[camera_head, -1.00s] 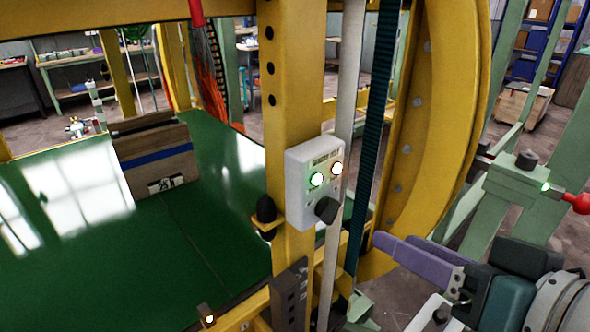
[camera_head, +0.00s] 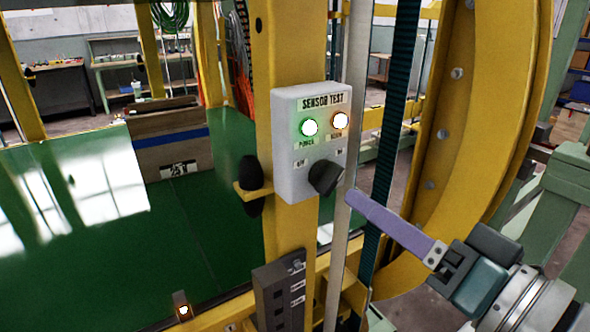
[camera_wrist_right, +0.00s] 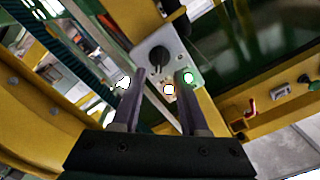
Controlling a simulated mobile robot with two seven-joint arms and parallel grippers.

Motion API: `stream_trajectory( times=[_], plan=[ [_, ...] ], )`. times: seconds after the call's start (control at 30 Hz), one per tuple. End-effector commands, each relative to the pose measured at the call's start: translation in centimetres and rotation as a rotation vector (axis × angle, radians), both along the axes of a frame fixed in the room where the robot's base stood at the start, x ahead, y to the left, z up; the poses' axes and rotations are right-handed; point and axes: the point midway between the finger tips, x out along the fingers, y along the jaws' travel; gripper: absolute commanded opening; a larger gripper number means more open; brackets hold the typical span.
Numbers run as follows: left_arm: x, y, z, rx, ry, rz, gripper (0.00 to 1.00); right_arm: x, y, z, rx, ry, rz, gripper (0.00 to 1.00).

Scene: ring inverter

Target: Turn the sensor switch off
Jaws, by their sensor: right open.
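The sensor switch is a black rotary knob (camera_head: 325,177) low on a light grey box (camera_head: 283,135) labelled "SENSOR TEST". The box is mounted on a yellow post, with a lit green lamp (camera_head: 309,127) and a lit orange-white lamp (camera_head: 340,120) above the knob. My right gripper (camera_head: 355,200) comes in from the right, its purple fingers just right of the knob. In the right wrist view the gripper (camera_wrist_right: 159,103) is open and empty, with the knob (camera_wrist_right: 159,60) beyond the fingertips, apart from them. My left gripper is out of view.
The yellow post (camera_head: 290,235) carries a black rounded part on a bracket (camera_head: 252,185) left of the box. A pale vertical rod (camera_head: 345,220) and dark toothed belt (camera_head: 397,110) stand right of the box. A large yellow ring (camera_head: 485,110) curves behind my right arm.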

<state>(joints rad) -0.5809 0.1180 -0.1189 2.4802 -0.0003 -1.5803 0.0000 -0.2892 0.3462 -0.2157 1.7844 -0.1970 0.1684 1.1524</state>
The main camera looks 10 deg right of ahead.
Motion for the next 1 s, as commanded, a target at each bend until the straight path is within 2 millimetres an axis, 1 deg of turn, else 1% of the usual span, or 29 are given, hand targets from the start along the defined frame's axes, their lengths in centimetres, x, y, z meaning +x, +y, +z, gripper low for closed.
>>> stream_trajectory(
  times=[0.03,0.1,0.2,0.3,0.43,0.67,0.77,1.0],
  plan=[
    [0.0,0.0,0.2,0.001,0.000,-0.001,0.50,1.0,0.3,0.2,0.001,-0.003,-0.001,0.44],
    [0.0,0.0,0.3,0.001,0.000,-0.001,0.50,2.1,0.7,0.2,0.001,-0.002,-0.001,0.44],
    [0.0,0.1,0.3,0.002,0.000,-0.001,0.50,3.4,1.2,0.1,0.000,-0.001,-0.002,0.44],
    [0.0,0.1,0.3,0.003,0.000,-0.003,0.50,4.3,1.6,0.0,0.001,0.000,-0.001,0.44],
    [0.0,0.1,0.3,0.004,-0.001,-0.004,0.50,4.9,1.8,0.0,0.000,0.001,-0.002,0.44],
    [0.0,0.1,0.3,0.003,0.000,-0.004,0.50,4.9,1.8,0.0,-0.001,0.002,-0.001,0.44],
    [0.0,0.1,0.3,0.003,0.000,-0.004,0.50,4.9,1.8,0.0,0.000,0.001,-0.002,0.35],
    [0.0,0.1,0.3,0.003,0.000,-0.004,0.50,4.9,1.8,0.0,0.000,0.001,-0.002,0.08]
  ],
)
